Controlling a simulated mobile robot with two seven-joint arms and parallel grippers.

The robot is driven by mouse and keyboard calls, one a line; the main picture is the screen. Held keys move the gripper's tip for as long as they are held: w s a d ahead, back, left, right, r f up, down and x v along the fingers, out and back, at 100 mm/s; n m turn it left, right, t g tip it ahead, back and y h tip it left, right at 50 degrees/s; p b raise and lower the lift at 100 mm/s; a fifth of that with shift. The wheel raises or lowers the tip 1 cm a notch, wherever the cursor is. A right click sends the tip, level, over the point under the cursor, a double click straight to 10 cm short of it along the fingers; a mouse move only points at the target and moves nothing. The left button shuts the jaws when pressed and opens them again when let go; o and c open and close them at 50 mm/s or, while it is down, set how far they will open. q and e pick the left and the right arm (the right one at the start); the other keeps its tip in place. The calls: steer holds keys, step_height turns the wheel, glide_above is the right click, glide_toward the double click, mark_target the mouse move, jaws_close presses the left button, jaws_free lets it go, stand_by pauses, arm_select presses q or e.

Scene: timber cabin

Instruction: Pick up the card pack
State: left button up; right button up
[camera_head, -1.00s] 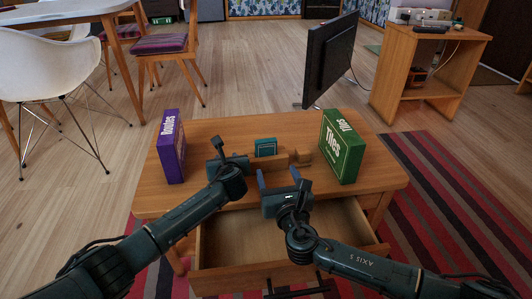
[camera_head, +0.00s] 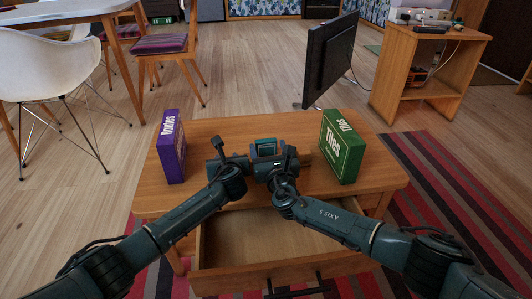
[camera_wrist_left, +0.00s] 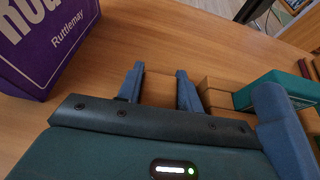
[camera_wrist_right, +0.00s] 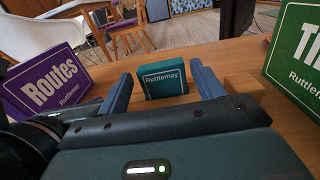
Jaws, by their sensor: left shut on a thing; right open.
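The card pack (camera_head: 265,146) is a small teal box standing on the wooden table. In the right wrist view the card pack (camera_wrist_right: 163,82), marked "Ruttlemay", shows between my right fingers. My right gripper (camera_wrist_right: 163,76) is open, with one finger on each side of the pack; contact cannot be told. The pack (camera_wrist_left: 275,91) also shows at the right of the left wrist view. My left gripper (camera_wrist_left: 159,84) is shut on a wooden block (camera_wrist_left: 158,90), left of the pack. In the head view my left gripper (camera_head: 229,163) hides most of that block.
A purple "Routes" box (camera_head: 171,148) stands at the table's left and a green "Tiles" box (camera_head: 342,147) at its right. Another wooden block (camera_wrist_right: 243,87) lies right of the pack. The table's drawer (camera_head: 262,238) is pulled open at the front and looks empty.

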steer(key=shift+w+a, duration=0.15)
steer(key=shift+w, duration=0.45)
steer(key=shift+c, duration=0.5)
steer(key=c, duration=1)
steer(key=shift+o, duration=0.2)
arm_select(q)
steer(key=o, duration=1.1)
arm_select(e)
step_height(320, 180, up, 10)
